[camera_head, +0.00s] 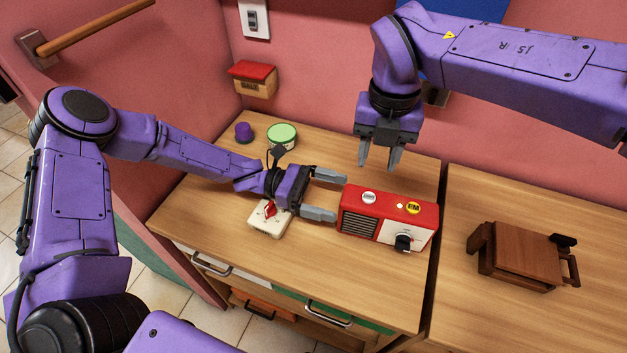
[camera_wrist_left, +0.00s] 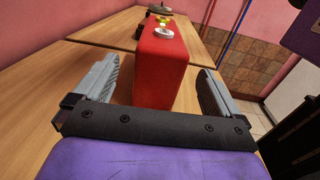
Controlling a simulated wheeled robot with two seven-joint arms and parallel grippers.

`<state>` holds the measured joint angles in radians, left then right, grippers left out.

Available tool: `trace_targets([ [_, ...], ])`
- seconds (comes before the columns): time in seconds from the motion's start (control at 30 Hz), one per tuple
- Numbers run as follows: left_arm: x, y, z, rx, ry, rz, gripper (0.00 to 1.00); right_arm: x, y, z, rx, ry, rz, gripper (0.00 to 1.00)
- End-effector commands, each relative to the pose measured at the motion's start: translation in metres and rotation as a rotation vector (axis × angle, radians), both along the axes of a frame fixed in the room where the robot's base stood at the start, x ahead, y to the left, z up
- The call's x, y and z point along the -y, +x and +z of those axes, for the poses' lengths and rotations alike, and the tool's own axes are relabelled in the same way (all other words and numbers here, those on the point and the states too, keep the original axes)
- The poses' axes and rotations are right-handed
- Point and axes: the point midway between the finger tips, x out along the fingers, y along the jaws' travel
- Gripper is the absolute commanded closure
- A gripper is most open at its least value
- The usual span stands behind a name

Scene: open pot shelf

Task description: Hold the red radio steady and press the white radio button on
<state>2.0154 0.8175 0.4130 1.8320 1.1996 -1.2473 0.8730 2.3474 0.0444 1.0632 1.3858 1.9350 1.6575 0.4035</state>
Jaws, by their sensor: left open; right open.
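The red radio (camera_head: 389,218) stands on the wooden counter, with a grille on the left of its front and a black knob on the right. On its top are a round white button (camera_head: 369,197), a small pale dot and a yellow button (camera_head: 413,208). My left gripper (camera_head: 340,197) is open at the radio's left end. In the left wrist view the radio (camera_wrist_left: 160,80) stands between the spread fingers, with gaps on both sides, and the white button (camera_wrist_left: 163,32) shows on top. My right gripper (camera_head: 380,164) is open, points down and hangs above and behind the radio.
A white box with a red switch (camera_head: 269,213) lies under my left wrist. A green-lidded tin (camera_head: 282,136) and a purple object (camera_head: 243,132) stand at the back left. A brown wooden object (camera_head: 519,257) stands on the right counter, beyond a gap. The front counter is clear.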

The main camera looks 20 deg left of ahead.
Motion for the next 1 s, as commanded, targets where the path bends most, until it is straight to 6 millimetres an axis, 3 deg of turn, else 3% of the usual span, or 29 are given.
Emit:
trace_targets([
  [0.2,0.033,0.002,0.000,-0.001,0.001,-0.001,0.02,0.000,0.000,0.000,0.000,0.000,0.000,0.57],
  [0.53,0.040,0.003,0.000,-0.001,0.001,0.002,0.02,0.000,0.000,0.000,0.000,0.000,0.000,0.57],
  [0.57,0.040,0.003,0.000,-0.001,0.001,0.001,0.05,0.000,0.000,0.000,0.000,0.000,0.000,0.57],
  [0.8,0.040,0.003,0.000,-0.001,0.001,0.001,0.83,0.000,0.000,0.000,0.000,0.000,0.000,0.57],
  [0.83,0.040,0.003,0.000,-0.001,0.001,0.001,0.88,0.000,0.000,0.000,0.000,0.000,0.000,0.61],
  [0.93,0.040,0.003,0.000,0.000,0.001,0.002,0.88,0.000,0.000,0.000,0.000,0.000,0.000,0.93],
  [0.97,0.040,0.003,0.000,0.000,0.001,0.002,0.88,0.000,0.000,0.000,0.000,0.000,0.000,1.00],
  [1.0,0.040,0.003,0.000,0.000,0.001,0.002,0.88,0.000,0.000,0.000,0.000,0.000,0.000,1.00],
])
